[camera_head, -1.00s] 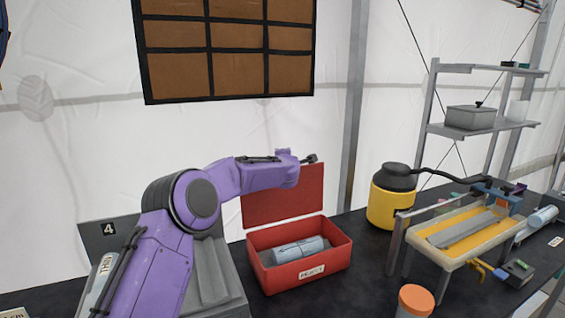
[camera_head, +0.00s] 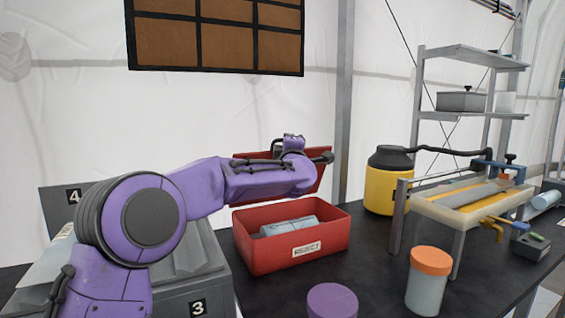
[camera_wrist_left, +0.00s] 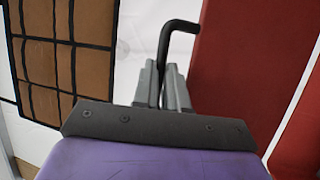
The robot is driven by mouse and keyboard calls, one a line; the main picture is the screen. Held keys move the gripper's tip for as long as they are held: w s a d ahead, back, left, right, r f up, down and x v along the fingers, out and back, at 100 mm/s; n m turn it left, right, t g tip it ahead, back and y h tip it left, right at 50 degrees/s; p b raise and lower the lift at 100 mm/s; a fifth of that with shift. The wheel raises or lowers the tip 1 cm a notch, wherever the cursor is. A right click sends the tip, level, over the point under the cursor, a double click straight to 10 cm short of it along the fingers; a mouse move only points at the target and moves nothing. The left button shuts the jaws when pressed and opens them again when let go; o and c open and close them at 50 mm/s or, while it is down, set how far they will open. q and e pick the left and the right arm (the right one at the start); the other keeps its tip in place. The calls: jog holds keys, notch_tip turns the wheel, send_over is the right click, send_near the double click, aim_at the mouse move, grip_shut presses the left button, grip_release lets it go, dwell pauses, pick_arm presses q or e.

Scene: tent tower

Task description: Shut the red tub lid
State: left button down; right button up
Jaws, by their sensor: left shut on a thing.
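The red tub (camera_head: 272,262) stands on the dark bench with a "REJECT" label on its front and pale cylinders (camera_head: 290,226) inside. Its red lid (camera_head: 322,172) is raised behind it and tilted forward over the back of the tub, still open. My purple left arm crosses in front of the lid and hides much of it. In the left wrist view, my left gripper (camera_wrist_left: 166,88) is shut on a dark bent handle (camera_wrist_left: 178,27), beside the red lid (camera_wrist_left: 245,60). Where the handle joins the lid is hidden. My right gripper is not in view.
A grey bin (camera_head: 200,268) marked 3 and 4 stands left of the tub. A purple-lidded jar (camera_head: 332,300) and an orange-lidded jar (camera_head: 428,280) stand in front and right. A yellow container (camera_head: 384,190) and a raised tray (camera_head: 470,212) stand further right.

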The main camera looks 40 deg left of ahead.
pick_arm(q)
jog(key=d+f+b, duration=0.1)
jog(key=b, duration=0.1)
jog(key=s+d+f+t+b, duration=0.1)
jog(key=b, duration=0.1)
jog(key=shift+s+d+m+y, duration=0.1)
jog(key=shift+d+m+y, duration=0.2)
jog(key=shift+m, duration=0.1)
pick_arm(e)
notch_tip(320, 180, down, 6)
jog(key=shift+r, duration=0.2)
pick_arm(q)
jog(key=shift+r, duration=0.1)
jog(key=c, duration=1.4)
grip_release()
jog(key=shift+c, duration=0.2)
jog(key=shift+w, duration=0.2)
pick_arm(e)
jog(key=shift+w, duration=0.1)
pick_arm(q)
jog(key=shift+s, duration=0.15)
